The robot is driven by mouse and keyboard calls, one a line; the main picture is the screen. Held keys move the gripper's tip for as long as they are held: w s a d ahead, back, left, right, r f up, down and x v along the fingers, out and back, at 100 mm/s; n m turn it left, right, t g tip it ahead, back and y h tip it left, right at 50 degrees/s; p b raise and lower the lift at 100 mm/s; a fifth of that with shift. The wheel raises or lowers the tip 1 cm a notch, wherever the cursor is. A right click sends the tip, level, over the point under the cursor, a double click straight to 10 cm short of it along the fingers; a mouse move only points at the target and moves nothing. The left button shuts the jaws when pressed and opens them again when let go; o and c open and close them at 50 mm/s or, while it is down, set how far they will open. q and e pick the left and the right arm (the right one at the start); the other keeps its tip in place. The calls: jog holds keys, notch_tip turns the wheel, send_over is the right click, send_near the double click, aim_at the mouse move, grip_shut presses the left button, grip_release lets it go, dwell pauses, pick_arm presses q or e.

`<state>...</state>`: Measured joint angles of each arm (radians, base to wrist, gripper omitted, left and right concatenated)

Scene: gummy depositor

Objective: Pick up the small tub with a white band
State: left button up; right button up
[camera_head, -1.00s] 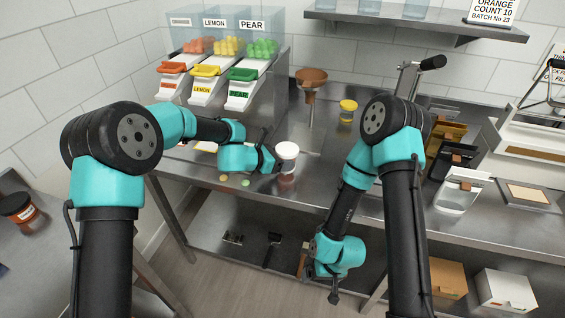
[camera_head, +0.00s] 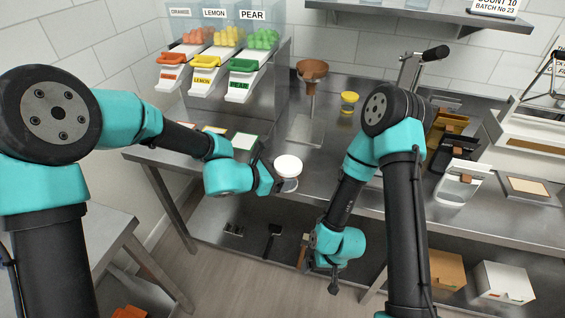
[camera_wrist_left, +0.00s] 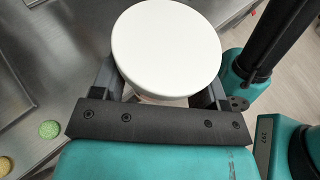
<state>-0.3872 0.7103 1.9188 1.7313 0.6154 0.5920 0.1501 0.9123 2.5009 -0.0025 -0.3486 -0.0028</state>
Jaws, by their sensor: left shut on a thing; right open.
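A small tub with a round white lid (camera_head: 288,166) is held in my left gripper (camera_head: 280,182) at the front edge of the steel counter. Its body looks pale and clear below the lid. In the left wrist view the white lid (camera_wrist_left: 166,48) fills the space between my left fingers, which are shut on the tub. The lid hides most of the tub's side, so I cannot make out a band. My right gripper (camera_head: 334,286) hangs low in front of the counter, open and empty.
A yellow-lidded jar (camera_head: 349,103) and a brown funnel (camera_head: 312,70) on a stand are farther back on the steel counter (camera_head: 325,150). Labelled gummy bins (camera_head: 240,80) stand at the back left. A green gummy (camera_wrist_left: 48,129) lies on the counter. Boxes (camera_head: 503,283) sit on the lower shelf.

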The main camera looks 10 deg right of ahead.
pick_arm(q)
jog(key=shift+s+a+r, duration=0.1)
jog(key=shift+s+a, duration=0.1)
jog(key=shift+s, duration=0.75)
